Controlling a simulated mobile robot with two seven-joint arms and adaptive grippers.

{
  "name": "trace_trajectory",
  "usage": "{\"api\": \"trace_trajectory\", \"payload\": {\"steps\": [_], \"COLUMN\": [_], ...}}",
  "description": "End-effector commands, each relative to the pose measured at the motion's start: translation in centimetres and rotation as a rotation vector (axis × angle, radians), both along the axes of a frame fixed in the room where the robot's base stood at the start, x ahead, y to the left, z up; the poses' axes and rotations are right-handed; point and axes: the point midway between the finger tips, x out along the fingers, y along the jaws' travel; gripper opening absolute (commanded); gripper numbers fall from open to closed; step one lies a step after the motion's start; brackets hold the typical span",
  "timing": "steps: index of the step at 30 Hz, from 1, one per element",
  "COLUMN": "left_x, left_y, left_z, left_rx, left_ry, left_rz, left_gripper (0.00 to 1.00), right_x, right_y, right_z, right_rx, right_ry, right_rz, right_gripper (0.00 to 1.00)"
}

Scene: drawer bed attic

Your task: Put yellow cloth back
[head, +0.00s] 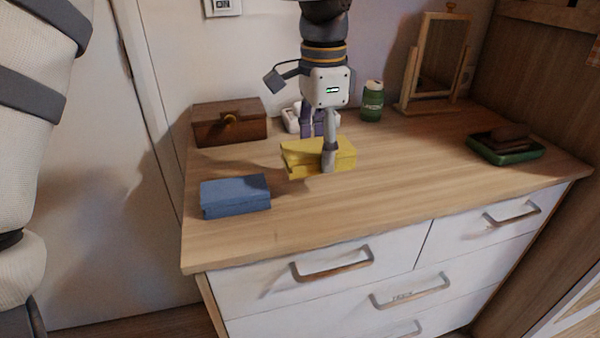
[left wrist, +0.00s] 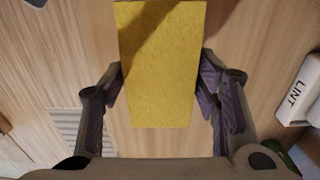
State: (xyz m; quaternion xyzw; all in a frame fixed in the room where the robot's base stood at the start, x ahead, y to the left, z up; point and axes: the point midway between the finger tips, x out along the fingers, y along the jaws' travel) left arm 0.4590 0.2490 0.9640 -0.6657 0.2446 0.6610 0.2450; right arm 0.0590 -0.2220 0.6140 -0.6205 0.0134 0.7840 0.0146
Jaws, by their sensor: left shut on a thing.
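The yellow cloth (head: 300,154) is a folded, flat block above the middle of the wooden dresser top. My left gripper (head: 328,150) comes down over it from above and is shut on it. In the left wrist view the yellow cloth (left wrist: 160,60) sits between the two fingers of my left gripper (left wrist: 161,78), one against each long side. I cannot tell for sure whether the cloth is just clear of the dresser top or touching it. My right gripper is not in view.
On the dresser top (head: 400,185) stand a blue folded cloth (head: 235,195), a brown wooden box (head: 229,122), a white item marked LINT (left wrist: 299,92), a green can (head: 372,101), a framed mirror (head: 440,60) and a green tray (head: 515,155). The front middle is clear.

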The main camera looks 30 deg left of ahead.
Motion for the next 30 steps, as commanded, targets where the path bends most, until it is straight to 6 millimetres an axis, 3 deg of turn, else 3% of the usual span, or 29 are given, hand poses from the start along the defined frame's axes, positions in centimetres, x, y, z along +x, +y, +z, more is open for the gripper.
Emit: {"api": "trace_trajectory", "payload": {"steps": [8,12,18,19,21,30], "left_x": [-1.4,-1.2,-1.2,-1.2,-1.2,-1.2], "left_y": [2.7,2.6,2.5,2.5,2.5,2.5], "left_z": [-4.1,-6.7,-6.9,-6.9,-6.8,-6.8], "left_rx": [0.000,0.000,0.001,0.001,0.001,0.001], "left_ry": [0.006,0.006,0.002,0.002,0.002,0.002], "left_rz": [0.000,-0.002,-0.001,-0.001,-0.001,-0.001], "left_gripper": [0.34,0.34,0.34,0.58,0.74,0.76], "right_x": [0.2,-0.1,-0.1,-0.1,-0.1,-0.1], "right_y": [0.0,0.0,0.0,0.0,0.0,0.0], "right_z": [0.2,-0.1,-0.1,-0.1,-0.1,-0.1], "right_rx": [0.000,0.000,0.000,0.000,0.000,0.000], "right_ry": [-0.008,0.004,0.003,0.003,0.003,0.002], "right_rz": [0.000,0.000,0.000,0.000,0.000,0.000], "right_gripper": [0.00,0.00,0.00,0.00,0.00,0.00]}}
